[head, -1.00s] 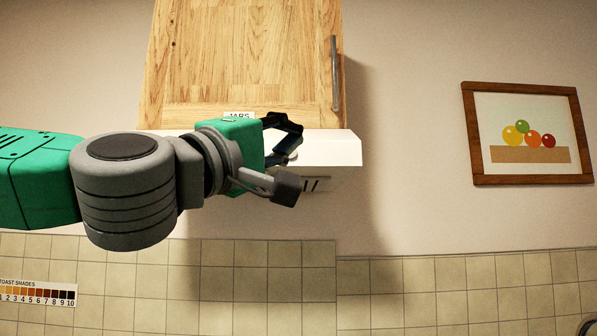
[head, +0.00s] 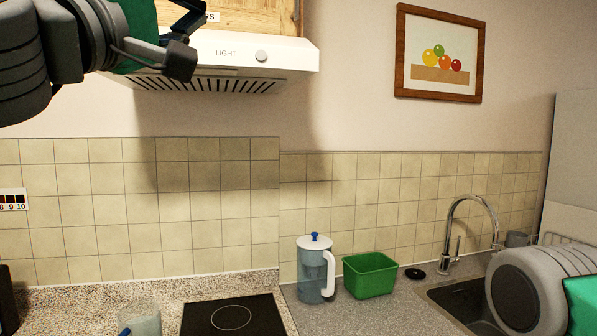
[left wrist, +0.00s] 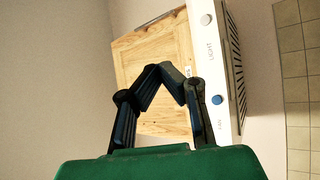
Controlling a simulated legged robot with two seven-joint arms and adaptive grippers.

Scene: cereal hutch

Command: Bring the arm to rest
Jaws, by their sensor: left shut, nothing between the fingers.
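My left arm comes in at the top left of the head view. Its gripper (head: 188,18) is in front of the range hood (head: 225,55) and partly cut off by the top edge. The left wrist view shows the two dark fingers (left wrist: 168,72) with their tips together and nothing between them. Behind them in that view are the wooden cabinet (left wrist: 150,55) and the white hood (left wrist: 213,50).
Below lie a black hob (head: 235,317), a lidded jug (head: 315,268), a green bin (head: 370,274) and a sink with a tap (head: 470,215). A clear cup (head: 140,318) stands left of the hob. A framed picture (head: 439,53) hangs on the wall.

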